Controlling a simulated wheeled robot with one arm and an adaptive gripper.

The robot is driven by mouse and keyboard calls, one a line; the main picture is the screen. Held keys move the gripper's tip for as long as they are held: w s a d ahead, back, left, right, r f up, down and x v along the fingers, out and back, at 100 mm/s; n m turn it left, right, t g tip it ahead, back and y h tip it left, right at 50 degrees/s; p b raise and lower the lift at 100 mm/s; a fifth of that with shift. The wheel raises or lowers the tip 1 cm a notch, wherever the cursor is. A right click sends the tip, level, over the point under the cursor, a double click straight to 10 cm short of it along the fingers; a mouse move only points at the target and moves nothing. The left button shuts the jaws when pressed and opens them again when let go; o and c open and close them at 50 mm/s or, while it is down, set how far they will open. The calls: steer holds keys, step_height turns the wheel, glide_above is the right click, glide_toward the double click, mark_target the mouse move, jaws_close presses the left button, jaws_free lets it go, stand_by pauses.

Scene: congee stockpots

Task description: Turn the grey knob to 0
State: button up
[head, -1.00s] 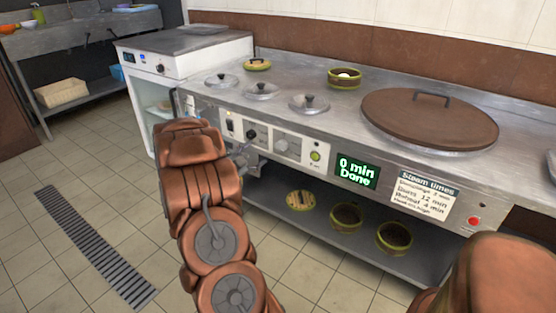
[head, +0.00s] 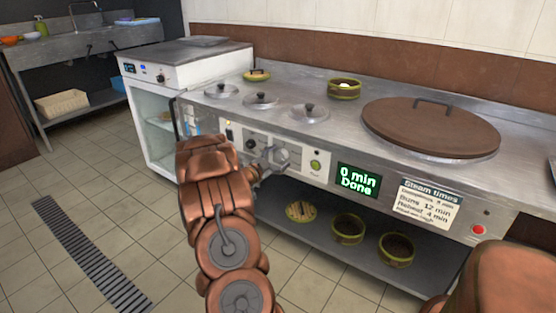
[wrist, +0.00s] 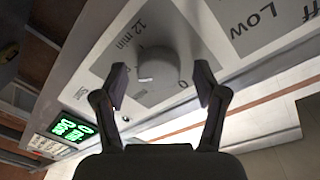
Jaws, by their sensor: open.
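The grey knob (wrist: 157,66) sits on the stove's front control panel in the wrist view. Labels "12 min" and "0" are printed around it, with the "0" towards the lower right. My gripper (wrist: 160,82) is open, one finger on each side of the knob, with visible gaps. In the head view my gripper (head: 272,158) is at the front panel and mostly covers the grey knob (head: 281,154). A green display (head: 358,180) to the right reads "0 min Done"; it also shows in the wrist view (wrist: 70,131).
A black knob (head: 250,144) is left of my gripper and a green button (head: 316,165) is right of it. Lidded pots (head: 261,101) and a big brown lid (head: 431,127) are on the counter. Pots (head: 347,228) stand on the shelf below.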

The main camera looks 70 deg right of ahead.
steer(key=shift+d, duration=0.15)
steer(key=c, duration=1.1)
